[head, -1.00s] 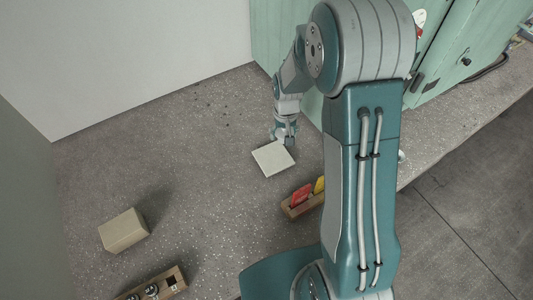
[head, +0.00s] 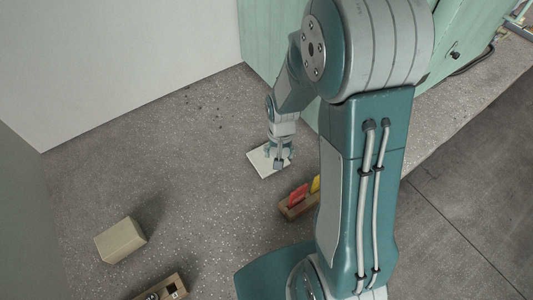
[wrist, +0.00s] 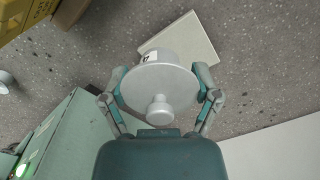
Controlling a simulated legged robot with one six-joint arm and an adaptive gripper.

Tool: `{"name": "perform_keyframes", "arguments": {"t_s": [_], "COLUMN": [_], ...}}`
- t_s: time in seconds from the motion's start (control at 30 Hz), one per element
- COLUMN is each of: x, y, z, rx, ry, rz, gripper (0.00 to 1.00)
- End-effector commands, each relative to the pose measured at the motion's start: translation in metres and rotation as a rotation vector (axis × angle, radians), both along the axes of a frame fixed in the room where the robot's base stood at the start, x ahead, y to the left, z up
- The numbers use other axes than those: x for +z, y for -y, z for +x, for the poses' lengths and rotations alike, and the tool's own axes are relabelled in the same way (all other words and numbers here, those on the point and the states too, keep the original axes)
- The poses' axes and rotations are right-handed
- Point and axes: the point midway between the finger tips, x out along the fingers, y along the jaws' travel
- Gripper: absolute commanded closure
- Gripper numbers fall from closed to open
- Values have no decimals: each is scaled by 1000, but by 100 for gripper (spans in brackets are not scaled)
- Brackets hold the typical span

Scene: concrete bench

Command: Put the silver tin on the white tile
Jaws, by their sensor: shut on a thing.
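The silver tin (wrist: 158,88), round with a knobbed lid and a small label, is between the two fingers of my gripper (wrist: 160,97) in the wrist view. The fingers are shut on its sides. The white tile (wrist: 198,38) shows partly behind the tin, toward the top right; the tin covers part of it. In the head view my gripper (head: 280,162) is in front of the right part of the white tile (head: 260,164). The tin cannot be made out there. I cannot tell whether the tin touches the tile.
A wooden holder with red and yellow cards (head: 298,199) stands near the tile. A beige block (head: 120,240) and another wooden holder (head: 165,289) are at the lower left. A green cabinet (head: 275,40) stands behind. The bench left of the tile is clear.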

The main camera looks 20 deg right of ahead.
Motion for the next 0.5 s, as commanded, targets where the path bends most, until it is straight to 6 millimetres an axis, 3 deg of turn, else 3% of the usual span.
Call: {"name": "perform_keyframes", "arguments": {"t_s": [0.1,0.5], "x": [-12,-62], "y": [-5,-15], "z": [24,64], "rx": [-1,-1], "ry": [-3,-2], "rz": [1,-2], "gripper": [73,73]}}
